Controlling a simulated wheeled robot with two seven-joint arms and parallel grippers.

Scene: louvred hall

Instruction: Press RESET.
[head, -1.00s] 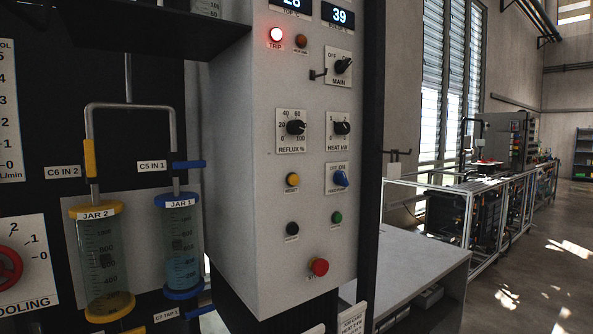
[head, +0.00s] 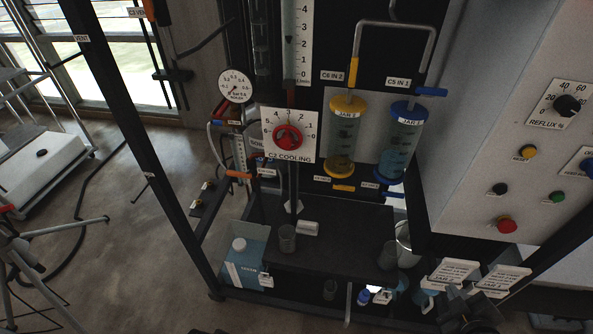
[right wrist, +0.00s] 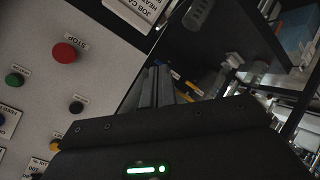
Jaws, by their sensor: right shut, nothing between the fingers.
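The RESET button is the yellow round button (head: 528,152) on the grey control panel (head: 470,110) at the right of the head view. Its label is too small to read clearly now. In the right wrist view a yellow button (right wrist: 55,145) shows at the lower left, partly cut off by my gripper body. My right gripper (head: 462,297) is at the bottom right of the head view, below the panel and apart from the button. In the right wrist view its fingers (right wrist: 157,86) are together and empty, beside the panel's edge. My left gripper is not in view.
Near the yellow button are a black button (head: 499,189), a green button (head: 558,197), a red STOP button (head: 507,225) and the REFLUX knob (head: 567,105). White cards (head: 455,270) stand below the panel. Two jars (head: 342,140) and a red cooling valve (head: 287,137) are left of it.

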